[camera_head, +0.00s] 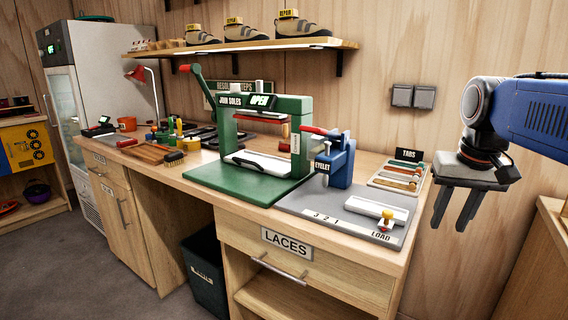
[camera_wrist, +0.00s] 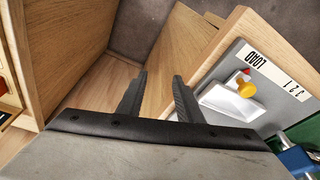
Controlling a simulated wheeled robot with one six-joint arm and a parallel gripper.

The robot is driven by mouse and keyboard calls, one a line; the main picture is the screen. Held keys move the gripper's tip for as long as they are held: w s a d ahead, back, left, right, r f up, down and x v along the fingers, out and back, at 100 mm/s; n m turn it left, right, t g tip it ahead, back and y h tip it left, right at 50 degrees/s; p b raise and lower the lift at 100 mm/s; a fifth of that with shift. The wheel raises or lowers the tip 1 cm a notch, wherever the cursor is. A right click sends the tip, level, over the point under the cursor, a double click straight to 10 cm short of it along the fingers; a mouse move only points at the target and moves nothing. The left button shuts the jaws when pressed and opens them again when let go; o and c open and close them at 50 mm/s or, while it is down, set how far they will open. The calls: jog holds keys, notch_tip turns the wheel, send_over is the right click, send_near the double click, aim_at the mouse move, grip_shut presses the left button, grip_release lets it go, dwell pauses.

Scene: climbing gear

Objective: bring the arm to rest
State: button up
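My gripper (camera_head: 455,207) hangs at the right of the head view, pointing down, off the right end of the workbench. Its two fingers are apart with nothing between them. In the wrist view the open fingers (camera_wrist: 160,95) point toward the floor and the bench's side panel. My blue arm comes in from the right edge of the head view.
The workbench (camera_head: 215,198) carries a green press (camera_head: 250,190), a blue eyelet tool (camera_head: 341,162), a tabs tray (camera_head: 398,178) and a grey board with a yellow knob (camera_head: 387,215). A wooden cabinet (camera_head: 540,260) stands at the right. A bin (camera_head: 203,280) stands under the bench.

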jog(key=s+a+f+n+t, duration=0.1)
jog(key=s+a+f, duration=0.2)
jog(key=s+f, duration=0.3)
jog(key=s+a+f+n+t, duration=0.1)
jog(key=s+a+f+n, duration=0.1)
jog(key=s+f, duration=0.5)
notch_tip(320, 180, down, 4)
jog(key=shift+a+r, duration=0.1)
jog(key=shift+a, duration=0.45)
jog(key=shift+s, duration=0.1)
